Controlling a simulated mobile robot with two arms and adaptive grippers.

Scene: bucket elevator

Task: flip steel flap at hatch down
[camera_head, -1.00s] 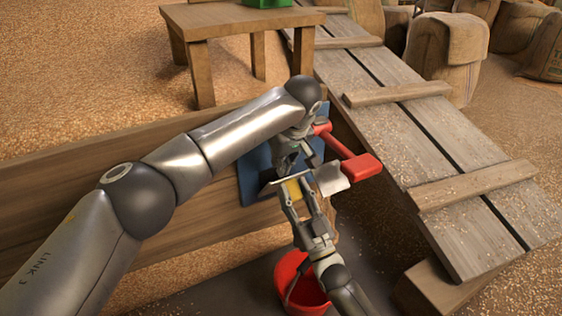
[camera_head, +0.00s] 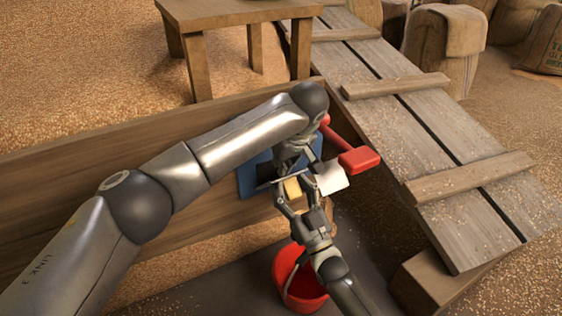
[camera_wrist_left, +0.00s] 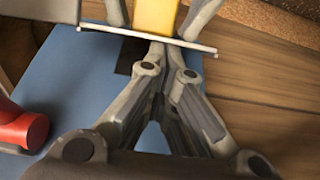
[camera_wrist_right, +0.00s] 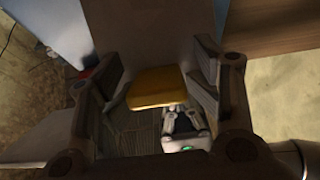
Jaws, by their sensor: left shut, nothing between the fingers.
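The steel flap (camera_head: 268,184) shows nearly edge-on as a thin pale plate in front of the blue hatch panel (camera_head: 251,176). It also shows as a thin bar in the left wrist view (camera_wrist_left: 190,44). A yellow tab (camera_head: 292,187) stands out from it. My left gripper (camera_wrist_left: 165,52) is shut and empty, its tips close to the flap's edge on the hatch side; I cannot tell whether they touch. My right gripper (camera_wrist_right: 165,75) is open, with a finger on each side of the yellow tab (camera_wrist_right: 155,90). The hatch opening is mostly hidden.
A red bucket (camera_head: 308,287) stands below my right arm. A plank ramp (camera_head: 430,135) rises at right; a wooden table (camera_head: 235,14) stands behind.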

